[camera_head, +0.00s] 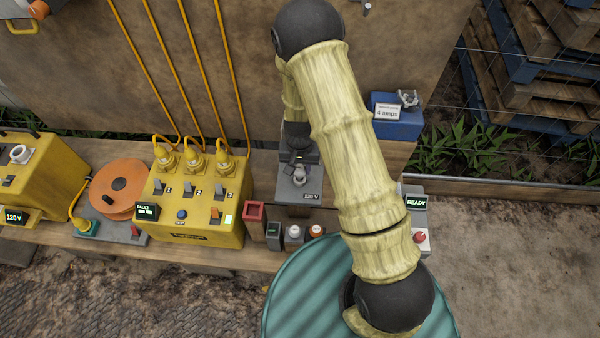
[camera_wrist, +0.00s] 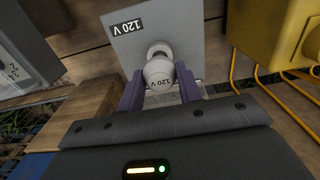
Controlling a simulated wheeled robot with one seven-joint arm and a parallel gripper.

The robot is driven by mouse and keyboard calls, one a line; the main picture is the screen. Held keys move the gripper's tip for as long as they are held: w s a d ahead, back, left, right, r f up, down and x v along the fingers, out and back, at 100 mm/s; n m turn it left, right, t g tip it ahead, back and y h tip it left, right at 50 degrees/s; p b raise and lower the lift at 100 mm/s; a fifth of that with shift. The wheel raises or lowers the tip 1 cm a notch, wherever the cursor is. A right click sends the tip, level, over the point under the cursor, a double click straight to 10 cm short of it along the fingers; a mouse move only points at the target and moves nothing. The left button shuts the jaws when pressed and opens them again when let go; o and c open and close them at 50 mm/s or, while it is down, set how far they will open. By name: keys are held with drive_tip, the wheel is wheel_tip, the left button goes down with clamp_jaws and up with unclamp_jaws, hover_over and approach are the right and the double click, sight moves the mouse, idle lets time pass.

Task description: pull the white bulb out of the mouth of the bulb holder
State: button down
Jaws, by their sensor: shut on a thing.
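The bulb holder (camera_wrist: 188,32) is a grey plate with a black 120 V label. Its pale round mouth (camera_wrist: 160,47) shows just behind the bulb. I cannot tell how deep the bulb sits in it. In the head view the holder (camera_head: 290,190) stands on the bench, with my gripper (camera_head: 298,163) over its back part; the bulb is hard to make out there.
A yellow switch box (camera_head: 197,205) with orange cables stands left of the holder. A red open box (camera_head: 254,212) and small sockets with a white piece (camera_head: 293,232) and an orange piece (camera_head: 316,231) are in front. A blue box (camera_head: 398,128) stands behind right. A green drum (camera_head: 300,290) is in front.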

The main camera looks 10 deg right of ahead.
drive_tip(key=shift+r+p, duration=0.95)
drive_tip(key=shift+r, duration=0.2)
